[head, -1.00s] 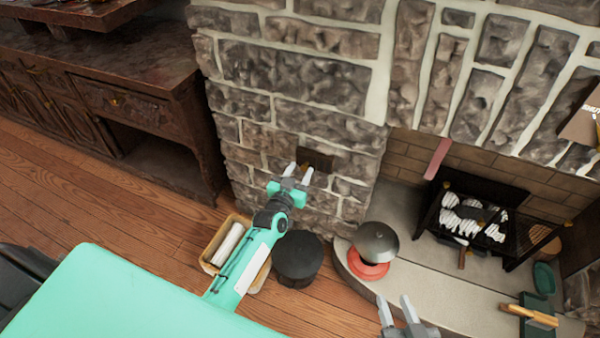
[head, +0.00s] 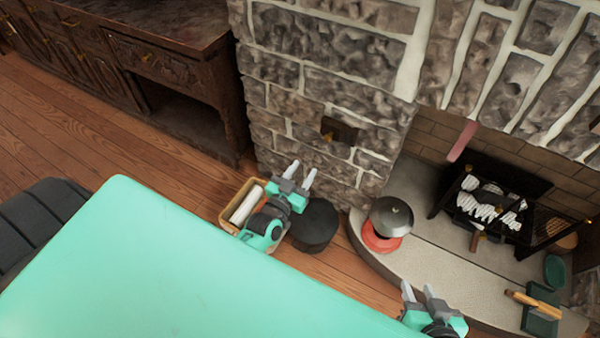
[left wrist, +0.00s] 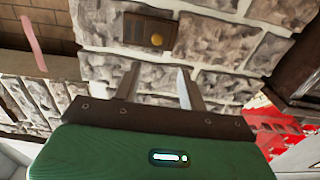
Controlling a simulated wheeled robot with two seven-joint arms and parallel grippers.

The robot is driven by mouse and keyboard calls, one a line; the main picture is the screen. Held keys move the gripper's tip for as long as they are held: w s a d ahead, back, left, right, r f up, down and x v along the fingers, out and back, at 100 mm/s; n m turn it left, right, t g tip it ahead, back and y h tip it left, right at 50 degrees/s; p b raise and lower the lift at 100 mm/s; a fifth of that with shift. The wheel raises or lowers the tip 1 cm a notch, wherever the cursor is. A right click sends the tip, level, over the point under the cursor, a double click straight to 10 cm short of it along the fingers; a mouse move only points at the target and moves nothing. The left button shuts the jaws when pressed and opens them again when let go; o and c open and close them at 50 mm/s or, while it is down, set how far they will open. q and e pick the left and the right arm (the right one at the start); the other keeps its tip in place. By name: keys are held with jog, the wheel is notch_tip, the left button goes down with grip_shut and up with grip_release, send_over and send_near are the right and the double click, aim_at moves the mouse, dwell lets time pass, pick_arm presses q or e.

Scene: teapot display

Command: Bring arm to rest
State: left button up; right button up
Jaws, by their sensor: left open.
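My left gripper (head: 302,176) is open and empty in the head view, above the floor near the stone wall. In the left wrist view its two fingers (left wrist: 158,82) stand apart with only stone wall between and beyond them. My right gripper (head: 418,293) shows at the bottom of the head view, over the front edge of the hearth. Its fingers stand apart with nothing seen between them.
A wall plate with a brass knob (head: 338,130) is on the stone wall. A black round stool (head: 316,226) and a tan bin (head: 229,217) stand below my left gripper. A metal pot (head: 390,216) sits on the hearth (head: 450,268). A wooden cabinet (head: 175,75) is at left.

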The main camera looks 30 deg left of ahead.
pick_arm(q)
jog(key=shift+s, duration=0.45)
pick_arm(e)
jog(key=shift+d, duration=0.1)
